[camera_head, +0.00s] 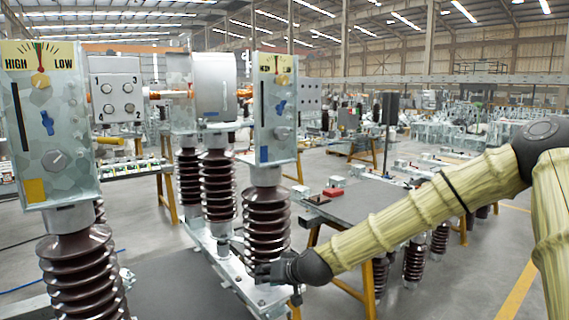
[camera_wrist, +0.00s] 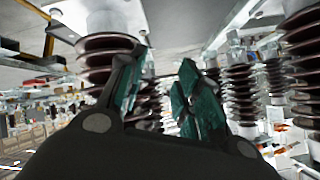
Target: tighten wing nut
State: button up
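No wing nut can be made out for certain. A small blue winged part (camera_head: 281,107) sits on the front of the right grey control box (camera_head: 268,140), and a similar blue part (camera_head: 47,123) is on the left box (camera_head: 28,95). My gripper (camera_head: 262,272) is low, by the foot of the brown ribbed insulator (camera_head: 266,215) under the right box, well below the blue part. In the wrist view its two teal-padded fingers (camera_wrist: 158,95) stand apart with nothing held between them. Ribbed insulators show behind them, and whether the fingers touch anything cannot be told.
A grey steel base frame (camera_head: 222,262) carries the insulators. Another ribbed insulator (camera_head: 80,275) stands at the front left. A dark-topped table (camera_head: 365,200) with yellow legs and a red block (camera_head: 333,192) stands behind my arm. Open floor (camera_head: 480,270) shows at the right.

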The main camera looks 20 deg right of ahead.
jog(key=w+d+r+t+y+p, duration=0.1)
jog(key=w+d+r+t, duration=0.15)
jog(key=r, duration=1.05)
jog(key=w+d+r+t+p, duration=0.1)
jog(key=w+d+r, duration=0.2)
jog(key=r, duration=0.9)
jog(key=t+y+p, duration=0.1)
jog(key=t, duration=0.2)
send_near(283, 106)
jog(key=p+x, duration=0.3)
jog(key=x, duration=0.6)
jog(key=shift+w+d, duration=0.25)
grip_shut()
jog(key=shift+a, duration=0.3)
jog(key=shift+d+m, duration=0.3)
